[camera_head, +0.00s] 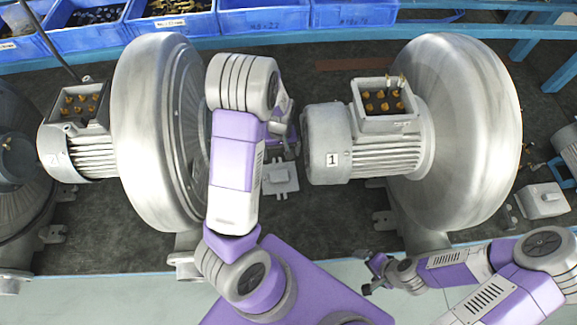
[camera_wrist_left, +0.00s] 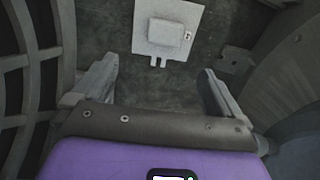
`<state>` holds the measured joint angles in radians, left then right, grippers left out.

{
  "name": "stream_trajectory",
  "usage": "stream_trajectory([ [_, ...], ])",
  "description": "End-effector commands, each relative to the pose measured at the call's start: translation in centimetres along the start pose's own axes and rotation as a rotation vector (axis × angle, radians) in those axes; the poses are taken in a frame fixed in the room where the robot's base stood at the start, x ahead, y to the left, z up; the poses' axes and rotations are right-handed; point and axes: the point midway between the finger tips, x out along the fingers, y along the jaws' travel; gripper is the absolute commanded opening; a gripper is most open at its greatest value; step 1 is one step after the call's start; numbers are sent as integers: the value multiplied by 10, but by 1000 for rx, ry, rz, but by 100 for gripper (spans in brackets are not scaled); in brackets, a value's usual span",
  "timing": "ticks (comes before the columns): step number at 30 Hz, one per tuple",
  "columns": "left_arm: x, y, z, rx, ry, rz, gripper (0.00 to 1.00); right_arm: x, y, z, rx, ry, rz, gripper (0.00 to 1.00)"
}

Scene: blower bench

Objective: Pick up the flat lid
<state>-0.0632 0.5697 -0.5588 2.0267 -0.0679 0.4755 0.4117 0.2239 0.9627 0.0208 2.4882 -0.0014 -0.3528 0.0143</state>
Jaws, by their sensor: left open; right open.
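The flat lid (camera_head: 281,179) is a light grey square plate with a raised block, lying on the dark bench between two blowers. In the left wrist view the flat lid (camera_wrist_left: 166,30) is at the top, beyond the fingers, with two small prongs on its near edge. My left gripper (camera_wrist_left: 160,88) is open and empty, its fingers wide apart and short of the lid in that view. In the head view my left arm partly hides this gripper. My right gripper (camera_head: 373,272) is open and empty, low in front of the bench edge.
A large blower (camera_head: 162,130) stands left of the lid and blower 1 (camera_head: 455,130) stands right, leaving a narrow gap. Both have open terminal boxes. A grey box-shaped cover (camera_head: 543,201) lies at the far right. Blue bins (camera_head: 265,18) line the back.

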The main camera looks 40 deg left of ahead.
Motion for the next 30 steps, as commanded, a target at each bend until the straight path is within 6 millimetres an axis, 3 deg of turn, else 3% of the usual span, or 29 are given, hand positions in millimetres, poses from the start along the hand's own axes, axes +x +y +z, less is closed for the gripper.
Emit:
stream_trajectory([
  [1, 13, -1, 1, -1, -2, -1, 100, 12, 5, 1, 1, -5, 1, 100],
  [18, 84, -1, 1, 0, -2, -1, 100, 78, 30, -1, 2, -5, 1, 100],
  [30, 114, -1, 1, 0, -3, -2, 100, 92, 35, -2, 1, -5, 1, 100],
])
